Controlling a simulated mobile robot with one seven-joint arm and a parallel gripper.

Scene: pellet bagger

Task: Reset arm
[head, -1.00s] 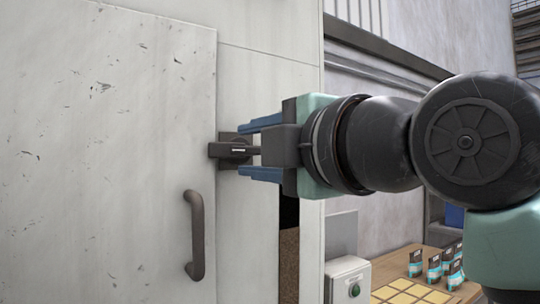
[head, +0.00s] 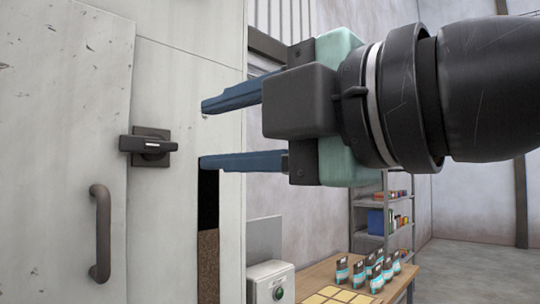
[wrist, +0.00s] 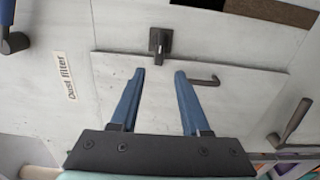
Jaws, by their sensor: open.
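My gripper (head: 203,135) is open, with its two blue fingers spread apart and nothing between them. It hangs in front of the pale cabinet, to the right of the black latch handle (head: 147,146) and clear of it. The latch handle lies horizontal on its square plate in the head view. In the wrist view the latch handle (wrist: 160,43) shows beyond the open fingertips (wrist: 159,72). The cabinet door (head: 60,130) carries a dark vertical pull handle (head: 101,233), and the door looks closed or nearly so.
A dark slot with brown pellets (head: 208,262) opens in the cabinet below my fingers. A box with a green button (head: 270,283) stands at its right. A wooden table (head: 393,282) holds several small bags (head: 358,273) and yellow squares. A "Dust filter" label (wrist: 70,75) shows in the wrist view.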

